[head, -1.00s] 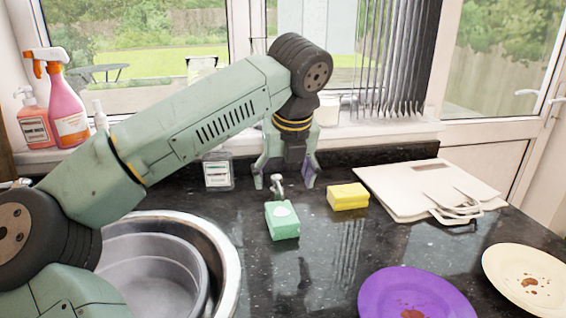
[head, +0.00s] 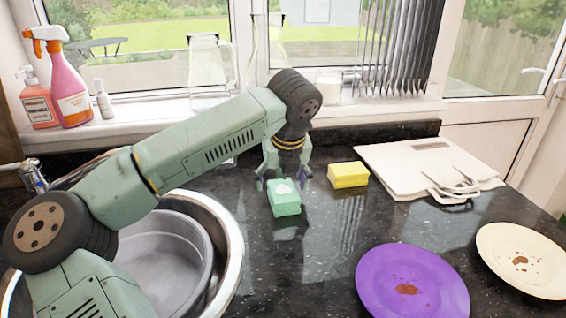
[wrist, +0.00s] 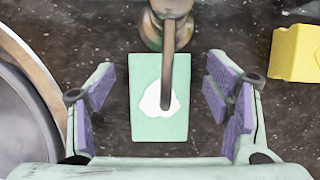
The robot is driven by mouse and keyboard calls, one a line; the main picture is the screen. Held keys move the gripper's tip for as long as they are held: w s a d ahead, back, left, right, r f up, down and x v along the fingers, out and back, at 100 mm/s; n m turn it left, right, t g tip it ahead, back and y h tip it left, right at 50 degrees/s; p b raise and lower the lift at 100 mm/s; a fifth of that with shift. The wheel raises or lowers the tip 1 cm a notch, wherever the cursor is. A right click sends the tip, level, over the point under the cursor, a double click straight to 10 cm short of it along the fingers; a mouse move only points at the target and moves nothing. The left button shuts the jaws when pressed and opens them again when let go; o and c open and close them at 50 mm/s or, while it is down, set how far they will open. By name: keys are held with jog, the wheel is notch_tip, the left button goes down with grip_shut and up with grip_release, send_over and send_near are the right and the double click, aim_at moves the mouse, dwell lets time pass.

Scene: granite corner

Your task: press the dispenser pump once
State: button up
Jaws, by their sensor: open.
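A metal dispenser pump (wrist: 172,30) shows at the top of the wrist view. Its thin spout reaches down over a green sponge (wrist: 140,125). The sponge has a white patch (wrist: 150,103) under the spout tip. In the head view the sponge (head: 286,207) lies on the counter right below my gripper (head: 283,180), and the pump is mostly hidden by my gripper. My gripper also shows in the wrist view (wrist: 160,92). It is open and empty, its purple-padded fingers either side of the sponge and spout, with the pump ahead between them.
A yellow sponge (head: 348,175) lies to the right. The sink (head: 228,235) with a grey basin (head: 160,250) is at left. A purple plate (head: 440,280) and a cream plate (head: 550,255), both stained, are front right.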

jog(key=shift+x, duration=0.95)
jog(key=shift+c, duration=0.4)
jog(key=c, duration=1.1)
